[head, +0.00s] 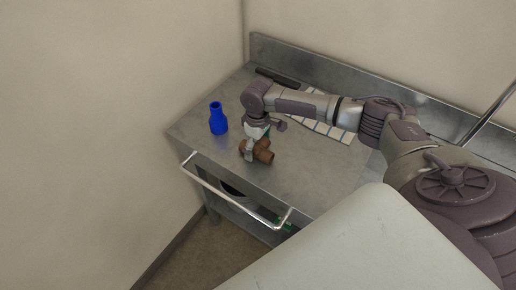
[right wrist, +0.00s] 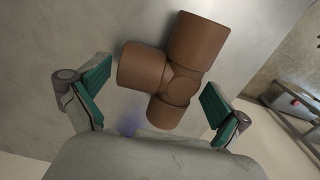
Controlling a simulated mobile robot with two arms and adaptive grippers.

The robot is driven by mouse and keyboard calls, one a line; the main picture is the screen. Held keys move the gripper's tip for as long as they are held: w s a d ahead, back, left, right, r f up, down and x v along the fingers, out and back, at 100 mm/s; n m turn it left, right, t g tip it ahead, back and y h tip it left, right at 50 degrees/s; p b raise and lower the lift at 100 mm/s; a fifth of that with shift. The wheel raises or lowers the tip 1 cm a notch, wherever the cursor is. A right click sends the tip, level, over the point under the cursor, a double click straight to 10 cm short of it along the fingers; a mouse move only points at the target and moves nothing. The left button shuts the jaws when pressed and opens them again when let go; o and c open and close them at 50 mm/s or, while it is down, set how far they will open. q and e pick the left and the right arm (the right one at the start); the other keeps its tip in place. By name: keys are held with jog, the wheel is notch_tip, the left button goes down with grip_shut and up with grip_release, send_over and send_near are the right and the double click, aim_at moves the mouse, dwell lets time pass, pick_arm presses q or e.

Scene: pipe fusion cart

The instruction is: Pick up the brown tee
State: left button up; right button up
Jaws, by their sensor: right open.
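The brown tee (head: 264,154) lies on the metal cart top (head: 310,180), near its front edge, in the head view. In the right wrist view the tee (right wrist: 170,72) lies between and just beyond the two green-padded fingers. My right gripper (right wrist: 152,98) is open, with a finger on either side of the tee and a visible gap to each. In the head view my right gripper (head: 252,142) is directly over the tee and hides part of it. My left gripper is not in view.
A blue reducer-shaped fitting (head: 218,119) stands left of the tee. A pale gridded sheet (head: 325,124) and a dark bar (head: 277,78) lie toward the back. A metal handle rail (head: 235,201) runs along the cart's front. Walls stand left and behind.

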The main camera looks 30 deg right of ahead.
jog(key=c, duration=1.1)
jog(key=shift+r, duration=0.1)
